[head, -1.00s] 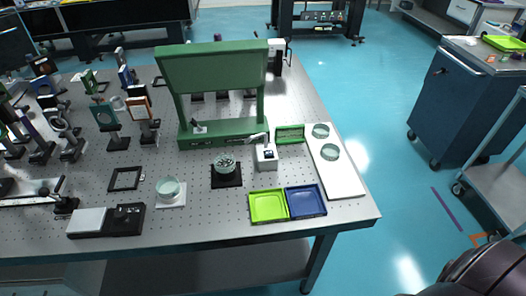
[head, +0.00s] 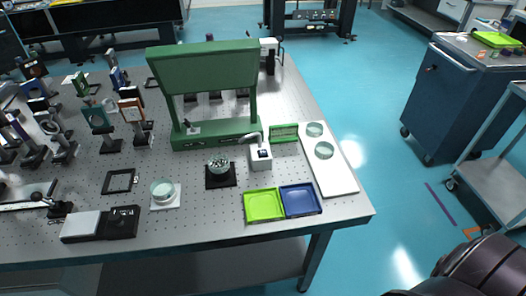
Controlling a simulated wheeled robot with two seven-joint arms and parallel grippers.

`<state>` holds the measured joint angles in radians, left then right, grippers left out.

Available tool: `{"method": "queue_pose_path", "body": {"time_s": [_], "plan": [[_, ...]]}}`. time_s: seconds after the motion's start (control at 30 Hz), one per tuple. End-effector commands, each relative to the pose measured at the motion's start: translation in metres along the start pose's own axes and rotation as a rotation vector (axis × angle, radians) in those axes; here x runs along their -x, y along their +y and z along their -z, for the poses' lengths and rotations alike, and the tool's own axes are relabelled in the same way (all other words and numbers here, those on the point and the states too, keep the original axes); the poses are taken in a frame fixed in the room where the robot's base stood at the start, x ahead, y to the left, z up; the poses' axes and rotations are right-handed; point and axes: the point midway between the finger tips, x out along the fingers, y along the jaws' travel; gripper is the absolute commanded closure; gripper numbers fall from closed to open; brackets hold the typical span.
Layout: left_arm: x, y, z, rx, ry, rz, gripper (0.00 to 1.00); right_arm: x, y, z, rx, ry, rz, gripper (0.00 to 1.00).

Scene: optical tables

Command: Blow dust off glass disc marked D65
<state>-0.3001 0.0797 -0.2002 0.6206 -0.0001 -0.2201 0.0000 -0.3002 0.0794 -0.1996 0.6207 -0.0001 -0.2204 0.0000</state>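Two round pale green glass discs lie on a white mat (head: 344,180) at the table's right edge, a rear disc (head: 314,129) and a front disc (head: 324,150). No D65 marking can be read on either, and dust is too small to see. A small white box with a dark display (head: 260,160) and a spout-like top stands left of the mat. Neither of my grippers shows in the head view.
Green (head: 264,206) and blue (head: 301,201) trays lie at the front right. A green rack (head: 284,133) and large green frame (head: 216,134) stand behind. Glass dishes sit on a white (head: 164,203) and a black pad (head: 221,182). Optical mounts crowd the left.

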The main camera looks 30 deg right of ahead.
Motion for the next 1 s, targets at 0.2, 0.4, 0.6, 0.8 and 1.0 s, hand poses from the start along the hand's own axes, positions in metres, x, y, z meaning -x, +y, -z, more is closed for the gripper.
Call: {"method": "queue_pose_path", "body": {"time_s": [0.2, 0.4, 0.6, 0.8, 1.0], "plan": [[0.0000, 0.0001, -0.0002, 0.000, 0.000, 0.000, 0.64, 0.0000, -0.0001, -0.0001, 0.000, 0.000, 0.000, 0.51], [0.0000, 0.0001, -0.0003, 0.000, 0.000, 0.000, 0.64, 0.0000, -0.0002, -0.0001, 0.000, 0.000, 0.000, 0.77], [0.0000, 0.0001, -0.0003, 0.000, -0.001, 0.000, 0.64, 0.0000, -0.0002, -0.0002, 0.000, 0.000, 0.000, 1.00], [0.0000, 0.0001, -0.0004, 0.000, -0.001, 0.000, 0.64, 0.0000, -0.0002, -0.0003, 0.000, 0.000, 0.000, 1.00], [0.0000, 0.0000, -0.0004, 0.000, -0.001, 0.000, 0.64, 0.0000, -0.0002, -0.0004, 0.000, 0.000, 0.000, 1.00]]}}
